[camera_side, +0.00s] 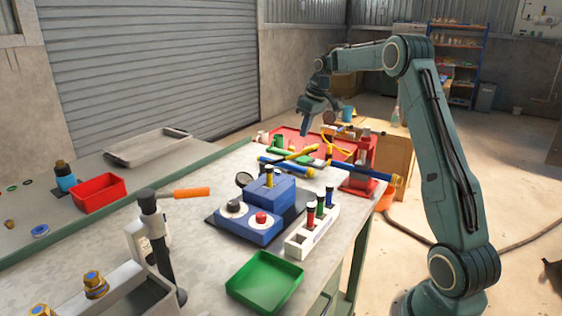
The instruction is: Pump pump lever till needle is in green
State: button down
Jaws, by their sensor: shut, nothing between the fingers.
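My gripper (305,131) is shut and empty, pointing down in the air over the far part of the bench. A red device (361,183) with an upright part stands at the bench's right edge. A bar with yellow and blue parts (383,177) sticks out from it to the right; it may be the pump lever, but I cannot be sure. My gripper is to the left of it and higher, apart from it.
The blue box (283,190) with knobs and a white rack (312,232) of coloured pegs stand mid-bench. Yellow-blue bars (287,167) and a red tray (287,135) lie behind.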

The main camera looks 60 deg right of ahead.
jog(key=shift+s+f, duration=0.4)
jog(key=shift+f, duration=0.25)
jog(key=shift+s+f, duration=0.4)
jog(key=shift+f, duration=0.25)
jog(key=s+f+t, duration=0.2)
jog(key=s+f, duration=0.3)
jog(key=f, duration=0.5)
jog(key=shift+t, duration=0.3)
jog(key=shift+s, duration=0.1)
jog(key=shift+r, duration=0.1)
jog(key=w+v, duration=0.1)
jog(key=v, duration=1.3)
jog(key=shift+r, duration=0.35)
